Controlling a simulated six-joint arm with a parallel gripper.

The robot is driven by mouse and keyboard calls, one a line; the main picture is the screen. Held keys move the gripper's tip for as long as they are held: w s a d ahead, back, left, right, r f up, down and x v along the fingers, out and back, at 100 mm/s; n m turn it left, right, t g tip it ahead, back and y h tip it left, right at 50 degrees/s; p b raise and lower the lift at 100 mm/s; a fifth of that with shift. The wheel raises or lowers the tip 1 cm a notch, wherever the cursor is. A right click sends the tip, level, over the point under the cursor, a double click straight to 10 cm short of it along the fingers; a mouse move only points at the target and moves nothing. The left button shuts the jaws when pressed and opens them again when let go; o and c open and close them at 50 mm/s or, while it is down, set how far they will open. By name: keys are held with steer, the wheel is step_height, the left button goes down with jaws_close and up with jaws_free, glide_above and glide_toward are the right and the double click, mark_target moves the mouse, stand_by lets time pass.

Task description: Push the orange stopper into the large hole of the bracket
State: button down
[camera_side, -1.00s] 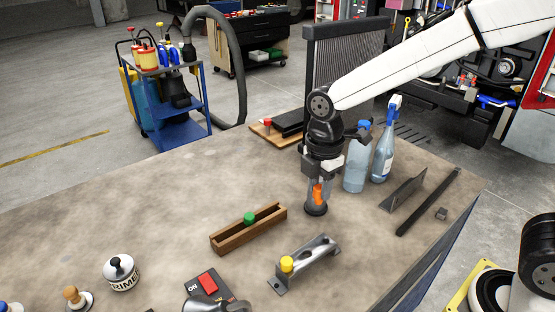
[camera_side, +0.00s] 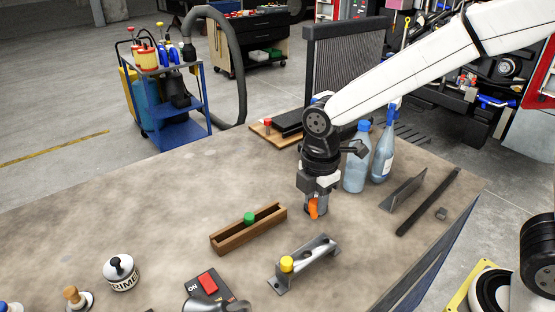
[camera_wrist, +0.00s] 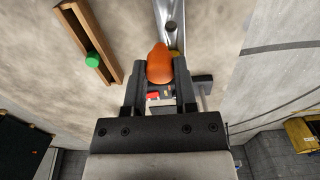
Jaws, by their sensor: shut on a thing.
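My gripper (camera_side: 315,207) is shut on the orange stopper (camera_side: 313,210), whose rounded end sticks out past the fingertips. The stopper also shows between the fingers in the wrist view (camera_wrist: 160,64). The grey metal bracket (camera_side: 318,254) lies on the table, lower in the side view than the gripper, and the stopper is apart from it. A yellow stopper (camera_side: 287,264) sits at the bracket's near left end. In the wrist view the bracket (camera_wrist: 163,10) runs up beyond the stopper, with a dark round opening (camera_wrist: 171,25); the stopper hides part of the bracket.
A wooden trough (camera_side: 228,238) with a green stopper (camera_side: 249,217) lies left of the bracket. A red switch box (camera_side: 208,283) is in front. Two bottles (camera_side: 356,165) stand behind the gripper; an angle piece (camera_side: 403,194) and a dark bar (camera_side: 428,203) lie to the right.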

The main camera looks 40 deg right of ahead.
steer(key=shift+s+a+f, duration=0.35)
steer(key=shift+a+f, duration=0.1)
steer(key=shift+a, duration=0.15)
steer(key=shift+s+a+f, duration=0.3)
steer(key=shift+a+f, duration=0.1)
steer(key=shift+a, duration=0.15)
steer(key=shift+f, duration=0.25)
steer(key=shift+f, duration=3)
steer(key=shift+f, duration=0.8)
jaws_free()
stand_by(0.4)
steer(key=shift+r, duration=0.2)
steer(key=shift+r, duration=2.85)
